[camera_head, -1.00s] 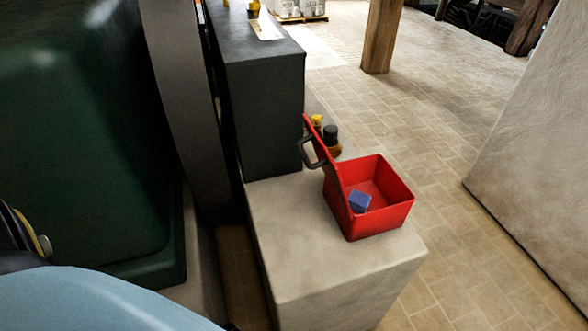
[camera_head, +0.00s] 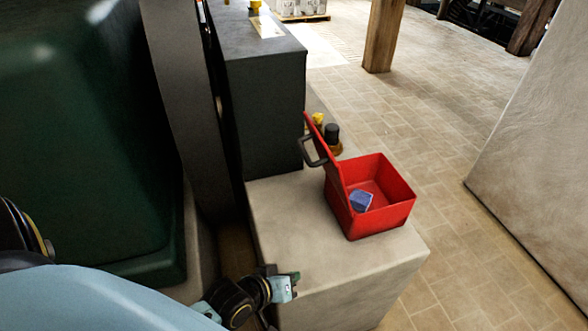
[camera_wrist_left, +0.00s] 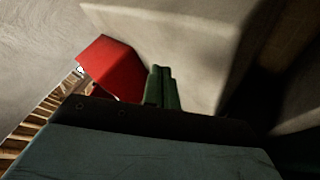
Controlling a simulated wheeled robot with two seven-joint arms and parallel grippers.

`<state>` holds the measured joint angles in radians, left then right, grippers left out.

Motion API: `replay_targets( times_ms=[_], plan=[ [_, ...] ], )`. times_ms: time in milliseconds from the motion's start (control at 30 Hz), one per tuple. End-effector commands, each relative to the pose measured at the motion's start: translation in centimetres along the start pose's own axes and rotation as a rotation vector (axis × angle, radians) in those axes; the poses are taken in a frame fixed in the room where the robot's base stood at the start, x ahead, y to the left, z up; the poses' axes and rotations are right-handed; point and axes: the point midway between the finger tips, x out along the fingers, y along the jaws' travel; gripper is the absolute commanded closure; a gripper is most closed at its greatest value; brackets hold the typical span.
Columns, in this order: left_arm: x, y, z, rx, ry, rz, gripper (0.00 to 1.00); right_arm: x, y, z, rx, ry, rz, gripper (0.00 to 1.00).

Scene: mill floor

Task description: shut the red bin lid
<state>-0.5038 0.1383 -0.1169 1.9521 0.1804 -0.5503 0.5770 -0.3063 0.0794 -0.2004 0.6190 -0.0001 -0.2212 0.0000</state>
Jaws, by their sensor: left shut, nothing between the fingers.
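The red bin (camera_head: 383,212) stands on a pale stone block (camera_head: 300,235), with a blue block (camera_head: 361,201) inside. Its red lid (camera_head: 323,150) stands up, tilted back to the left, with a dark handle (camera_head: 313,152) on its outer side. My left gripper (camera_head: 294,279) is at the near left edge of the stone block, below and left of the bin and apart from it. In the left wrist view its green fingers (camera_wrist_left: 162,88) are together and empty, and part of the red bin (camera_wrist_left: 112,68) shows beyond them. My right gripper is out of view.
A dark cabinet (camera_head: 262,110) stands behind the stone block, left of the lid. Bottles with yellow and black caps (camera_head: 331,135) stand just behind the lid. A large green machine (camera_head: 85,150) fills the left. Tiled floor (camera_head: 440,150) lies open to the right.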

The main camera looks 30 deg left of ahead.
Motion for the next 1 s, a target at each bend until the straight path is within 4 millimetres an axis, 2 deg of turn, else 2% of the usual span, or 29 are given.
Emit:
replay_targets(
  times_ms=[167, 300, 500, 733, 867, 1000],
  plan=[
    [-0.2, 1.6, -4.9, -0.401, 0.256, 0.242, 1.0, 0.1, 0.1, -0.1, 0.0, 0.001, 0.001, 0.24],
    [-2.2, 1.8, -9.0, -0.713, 0.431, 0.482, 1.0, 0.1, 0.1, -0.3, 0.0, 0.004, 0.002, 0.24],
    [-5.8, 0.8, -12.8, -1.021, 0.589, 0.795, 1.0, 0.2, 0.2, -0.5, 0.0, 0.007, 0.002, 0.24],
    [-7.9, 0.0, -14.4, -1.145, 0.651, 0.963, 1.0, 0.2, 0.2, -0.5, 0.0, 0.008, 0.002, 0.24],
    [-7.5, 0.3, -15.5, -1.151, 0.656, 0.976, 1.0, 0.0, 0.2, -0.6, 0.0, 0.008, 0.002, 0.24],
    [-6.4, 1.2, -17.7, -1.149, 0.657, 0.976, 1.0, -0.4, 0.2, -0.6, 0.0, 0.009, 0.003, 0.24]
  ],
)
